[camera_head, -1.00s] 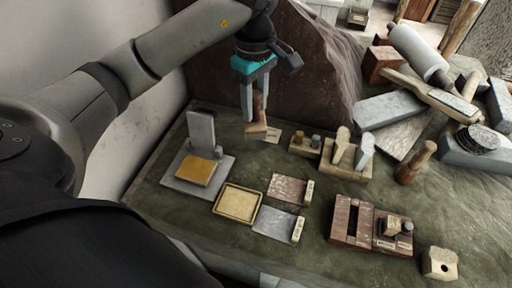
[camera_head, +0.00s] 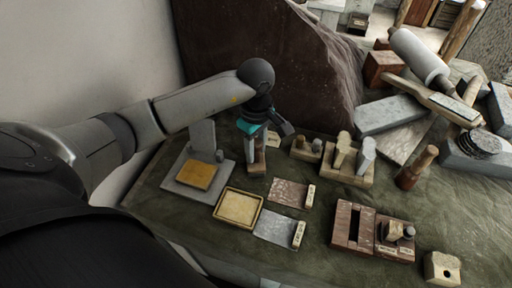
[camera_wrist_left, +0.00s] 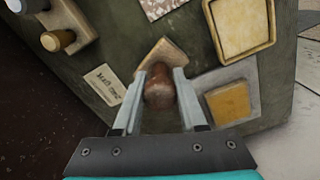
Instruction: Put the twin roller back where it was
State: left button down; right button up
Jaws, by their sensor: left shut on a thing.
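My left gripper (camera_head: 257,152) is shut on a wooden tool with a rounded brown handle and a flat tan base (camera_head: 257,168). In the left wrist view the handle (camera_wrist_left: 158,90) is between the two fingers (camera_wrist_left: 157,72). The tool is upright, low over the green surface or on it; I cannot tell if it touches. It may be the twin roller, but no roller part shows. A small printed card (camera_wrist_left: 103,84) lies beside it. A similar brown-handled piece (camera_head: 415,168) stands to the right. My right gripper is not in view.
A grey stand with a yellow pad (camera_head: 196,174) is left of the tool. A yellow tray (camera_head: 238,207) lies in front. A holder with two pegs (camera_head: 307,148) and a rack with pale pieces (camera_head: 347,172) stand to the right. A large dark rock (camera_head: 265,65) rises behind.

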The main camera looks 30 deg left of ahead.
pick_arm(q)
jog(key=shift+f, duration=0.1)
jog(key=shift+c, duration=2.3)
grip_release()
notch_tip(320, 180, up, 12)
jog(key=shift+r, duration=0.15)
